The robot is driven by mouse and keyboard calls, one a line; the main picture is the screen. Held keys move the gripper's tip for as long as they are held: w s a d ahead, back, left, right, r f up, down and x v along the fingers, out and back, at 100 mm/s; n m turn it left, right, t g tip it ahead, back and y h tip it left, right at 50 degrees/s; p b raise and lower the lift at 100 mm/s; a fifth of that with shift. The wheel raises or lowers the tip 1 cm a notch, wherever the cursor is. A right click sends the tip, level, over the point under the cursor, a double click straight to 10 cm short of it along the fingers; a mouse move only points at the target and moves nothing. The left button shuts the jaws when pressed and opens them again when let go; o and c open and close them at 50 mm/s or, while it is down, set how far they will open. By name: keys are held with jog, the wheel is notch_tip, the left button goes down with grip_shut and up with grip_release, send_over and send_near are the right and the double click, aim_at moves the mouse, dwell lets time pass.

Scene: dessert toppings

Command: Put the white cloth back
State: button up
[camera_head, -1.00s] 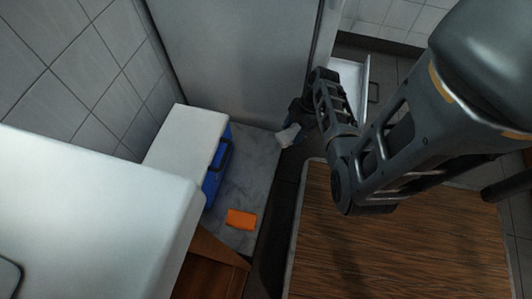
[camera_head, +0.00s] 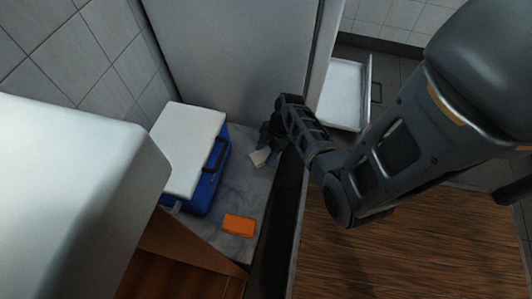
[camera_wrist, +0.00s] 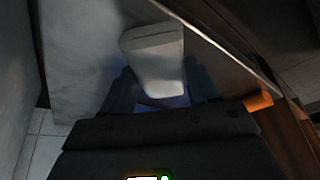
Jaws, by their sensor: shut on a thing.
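The white cloth (camera_head: 260,157) is a small pale folded piece. My gripper (camera_head: 265,146) is shut on it, over or just above the far right part of the grey marble counter (camera_head: 243,185). I cannot tell whether the cloth touches the counter. In the wrist view the cloth (camera_wrist: 155,58) sticks out past my fingers (camera_wrist: 160,92), one on each side of it.
An orange block or sponge (camera_head: 239,225) lies on the counter nearer the front. A blue case (camera_head: 205,190) with a dark handle stands at left, with a white board (camera_head: 188,140) on top. A grey panel (camera_head: 235,60) closes the back.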

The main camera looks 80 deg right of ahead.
jog(key=o, duration=1.2)
jog(key=p+v, duration=0.5)
jog(key=v, duration=0.7)
jog(key=s+a+r+m+t+h, duration=0.1)
jog(key=a+r+m+h, duration=0.15)
jog(key=a, duration=0.45)
jog(key=s+a+r+m+t+h, duration=0.1)
jog(key=a+r+m+h, duration=0.15)
jog(key=a, duration=0.55)
jog(key=s+a+r+m+t, duration=0.1)
jog(key=a+r+t, duration=0.2)
jog(key=r, duration=0.6)
jog(key=s+a+r+m+t+y, duration=0.1)
jog(key=a+r+t, duration=0.2)
jog(key=a+r, duration=0.3)
jog(key=s+a+r+m+t+y, duration=0.1)
jog(key=s+a+r+t, duration=0.1)
jog(key=r, duration=1.2)
jog(key=shift+s+a+r+t, duration=0.1)
jog(key=shift+a+t, duration=0.7)
jog(key=shift+a, duration=0.55)
